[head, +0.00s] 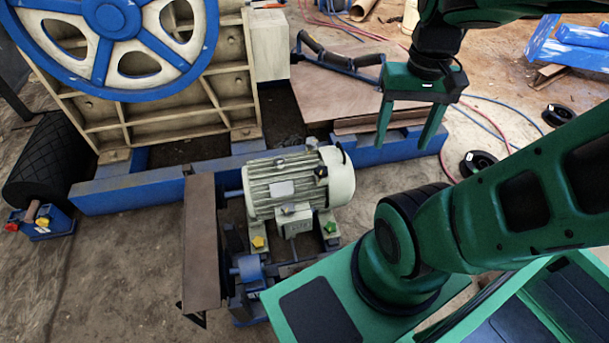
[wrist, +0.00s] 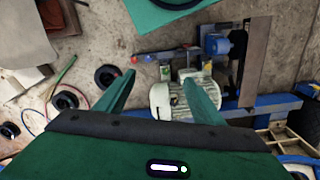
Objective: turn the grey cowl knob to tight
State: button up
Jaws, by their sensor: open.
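The motor (head: 285,186) has a ribbed grey body and a cream cowl (head: 341,176) at its right end. My gripper (head: 406,150) hangs fingers-down to the right of and above the motor, apart from the knob, open and empty. In the wrist view, the motor (wrist: 175,98) shows beyond and between the fingers of my gripper (wrist: 158,74), partly hidden by the right one. I cannot make out the grey knob there.
A yellow knob (head: 258,242) and a green knob (head: 330,228) sit at the motor's feet. A brown guard plate (head: 201,240) stands to its left. The crusher with its blue flywheel (head: 112,38) rises behind. A blue beam (head: 400,143) runs behind the motor.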

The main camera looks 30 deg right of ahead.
aim_at(311, 142)
jog(key=z, duration=0.5)
jog(key=k, duration=1.2)
jog(key=z, duration=0.9)
jog(key=i, duration=1.2)
jog(key=u, duration=0.8)
jog(key=i, duration=0.6)
jog(key=u, duration=0.45)
